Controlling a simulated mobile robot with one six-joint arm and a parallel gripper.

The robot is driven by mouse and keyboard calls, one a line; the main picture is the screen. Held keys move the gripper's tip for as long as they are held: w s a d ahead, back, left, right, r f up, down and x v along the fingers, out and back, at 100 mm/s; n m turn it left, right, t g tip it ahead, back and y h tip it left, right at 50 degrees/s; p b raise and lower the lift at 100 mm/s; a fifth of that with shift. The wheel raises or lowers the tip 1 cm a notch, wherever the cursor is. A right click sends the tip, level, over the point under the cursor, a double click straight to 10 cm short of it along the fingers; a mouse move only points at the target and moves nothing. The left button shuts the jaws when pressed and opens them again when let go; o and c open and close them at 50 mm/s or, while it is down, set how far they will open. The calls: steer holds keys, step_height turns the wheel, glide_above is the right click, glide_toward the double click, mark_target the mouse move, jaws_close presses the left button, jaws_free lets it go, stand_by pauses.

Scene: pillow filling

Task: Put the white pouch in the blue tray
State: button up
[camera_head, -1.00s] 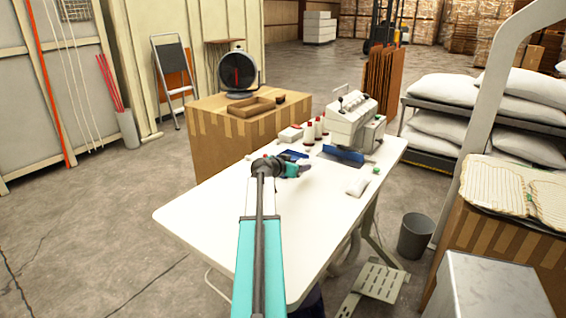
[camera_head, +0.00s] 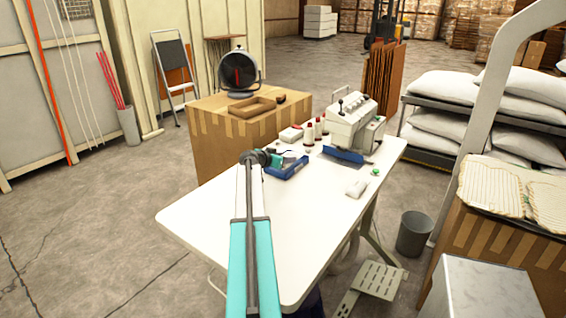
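The white pouch (camera_head: 356,188) lies on the right part of the white table, in front of the sewing machine. The blue tray (camera_head: 286,171) sits on the table left of the machine, apart from the pouch. My gripper (camera_head: 289,154) is above the back left part of the tray, well left of the pouch. It is small and partly hidden by my wrist, so its finger opening cannot be made out. No held object can be seen.
The sewing machine (camera_head: 350,122) stands at the table's back right, with a blue part at its foot. Several thread spools (camera_head: 317,129) and a small green item (camera_head: 375,172) are nearby. The front left of the white table (camera_head: 205,215) is clear.

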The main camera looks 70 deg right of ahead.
steer(key=shift+w+d+f, duration=0.1)
steer(key=shift+w+d, duration=0.2)
steer(key=shift+w, duration=0.1)
steer(key=shift+w+d+p, duration=0.35)
steer(key=shift+w+p, duration=0.05)
steer(key=shift+s+f+p, duration=0.1)
steer(key=shift+f+p, duration=0.7)
steer(key=shift+f, duration=1)
steer(key=shift+f, duration=0.1)
steer(key=o, duration=1.1)
steer(key=shift+b+v, duration=1.95)
steer(key=shift+v, duration=4.2)
